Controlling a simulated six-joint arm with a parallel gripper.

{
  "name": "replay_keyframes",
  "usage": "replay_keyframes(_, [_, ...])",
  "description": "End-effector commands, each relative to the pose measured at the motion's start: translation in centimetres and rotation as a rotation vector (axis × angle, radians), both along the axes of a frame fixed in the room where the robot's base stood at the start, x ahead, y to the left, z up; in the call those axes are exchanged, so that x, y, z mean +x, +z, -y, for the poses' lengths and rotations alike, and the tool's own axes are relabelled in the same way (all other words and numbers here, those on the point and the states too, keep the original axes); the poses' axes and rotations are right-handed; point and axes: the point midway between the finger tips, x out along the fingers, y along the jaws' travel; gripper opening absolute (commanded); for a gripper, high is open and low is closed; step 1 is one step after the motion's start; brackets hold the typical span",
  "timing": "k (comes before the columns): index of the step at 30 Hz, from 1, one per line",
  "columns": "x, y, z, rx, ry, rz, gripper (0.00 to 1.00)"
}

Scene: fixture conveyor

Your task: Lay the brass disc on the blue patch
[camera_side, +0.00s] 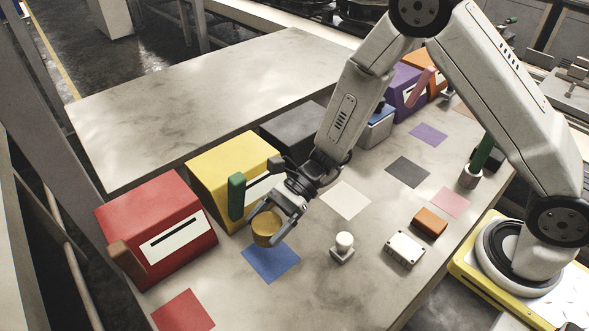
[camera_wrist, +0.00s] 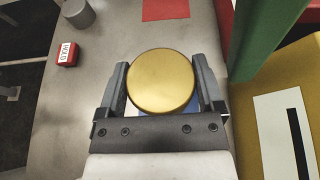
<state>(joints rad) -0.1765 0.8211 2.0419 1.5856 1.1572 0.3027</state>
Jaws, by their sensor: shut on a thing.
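The brass disc (camera_wrist: 161,81) is a round, gold-coloured piece held between the two fingers of my gripper (camera_wrist: 160,88). In the side view the disc (camera_side: 266,228) hangs at the tip of my gripper (camera_side: 275,212), over or just behind the back edge of the blue patch (camera_side: 271,263). I cannot tell exactly how high it is above the table. In the wrist view the disc hides most of the blue patch, and only small bits of blue and white show below it.
A yellow box (camera_side: 218,160) with a green upright handle (camera_side: 236,196) stands close beside my gripper. A red box (camera_side: 158,222) is at left, with a red patch (camera_side: 183,312) in front. A white-topped peg (camera_side: 343,245) stands right of the blue patch. A white patch (camera_side: 345,200) lies clear.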

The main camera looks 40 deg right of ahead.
Motion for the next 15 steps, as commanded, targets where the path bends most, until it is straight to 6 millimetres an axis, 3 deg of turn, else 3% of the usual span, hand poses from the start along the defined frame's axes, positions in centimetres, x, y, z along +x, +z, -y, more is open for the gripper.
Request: replay_keyframes(15, [-0.03,-0.46,0.0,0.001,0.003,-0.001,0.11])
